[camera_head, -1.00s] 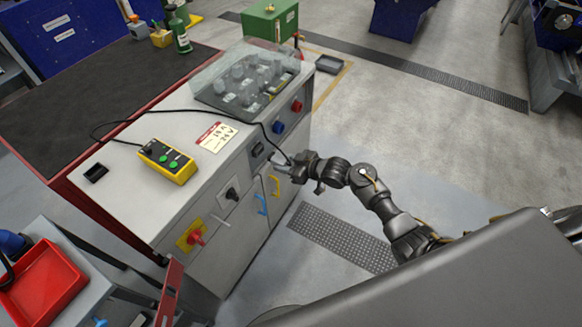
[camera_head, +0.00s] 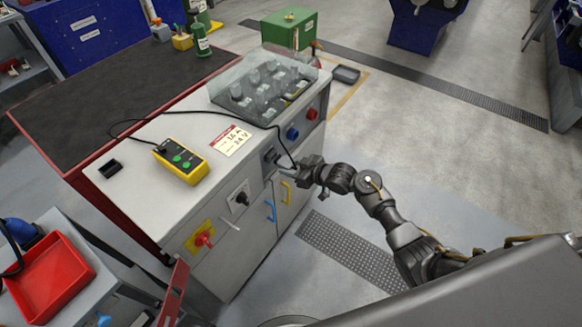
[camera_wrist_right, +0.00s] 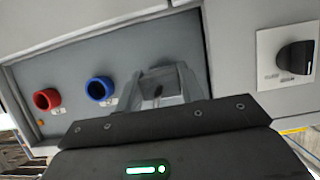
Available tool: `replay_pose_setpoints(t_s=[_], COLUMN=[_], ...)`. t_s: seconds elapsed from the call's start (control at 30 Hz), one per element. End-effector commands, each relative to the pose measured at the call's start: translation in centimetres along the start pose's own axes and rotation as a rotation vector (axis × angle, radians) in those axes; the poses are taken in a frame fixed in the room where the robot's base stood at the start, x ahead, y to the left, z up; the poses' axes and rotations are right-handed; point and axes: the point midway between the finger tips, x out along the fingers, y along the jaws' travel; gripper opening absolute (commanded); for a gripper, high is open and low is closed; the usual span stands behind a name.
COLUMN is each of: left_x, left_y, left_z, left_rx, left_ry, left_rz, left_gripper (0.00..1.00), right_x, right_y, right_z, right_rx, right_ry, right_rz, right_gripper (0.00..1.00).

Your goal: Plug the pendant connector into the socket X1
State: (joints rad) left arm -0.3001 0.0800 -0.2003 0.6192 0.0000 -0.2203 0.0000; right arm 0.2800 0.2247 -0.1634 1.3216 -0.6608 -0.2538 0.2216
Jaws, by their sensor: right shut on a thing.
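The yellow pendant (camera_head: 181,161) with green buttons lies on the white top of the cabinet. Its black cable (camera_head: 232,114) loops over the top and down the front to my right gripper (camera_head: 287,171). That gripper is shut on the pendant connector, which is mostly hidden by the fingers. In the right wrist view the gripper (camera_wrist_right: 160,92) points at the grey front panel, with a dark piece between its fingertips. The dark socket X1 (camera_head: 270,156) is on the front panel, just left of the fingertips. I cannot tell whether connector and socket touch. My left gripper is out of view.
The blue socket (camera_wrist_right: 100,88) and red socket (camera_wrist_right: 47,99) are left of the gripper in the wrist view; a black rotary switch (camera_wrist_right: 295,57) is right. A clear cover (camera_head: 262,82) stands on the cabinet. The floor right of the cabinet is open.

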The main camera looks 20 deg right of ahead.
Motion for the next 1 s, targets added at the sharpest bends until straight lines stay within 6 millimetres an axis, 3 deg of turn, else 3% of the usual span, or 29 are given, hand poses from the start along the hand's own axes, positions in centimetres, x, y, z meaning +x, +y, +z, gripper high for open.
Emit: replay_pose_setpoints(t_s=[1.0], left_x=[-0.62], left_y=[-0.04], left_z=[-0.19], left_rx=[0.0], left_ry=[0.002], left_rz=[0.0], left_gripper=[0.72], right_x=[-0.01], right_y=[0.04], right_z=[-0.03], right_rx=[0.0], right_ry=[0.0], right_rz=[0.0], right_gripper=[0.14])
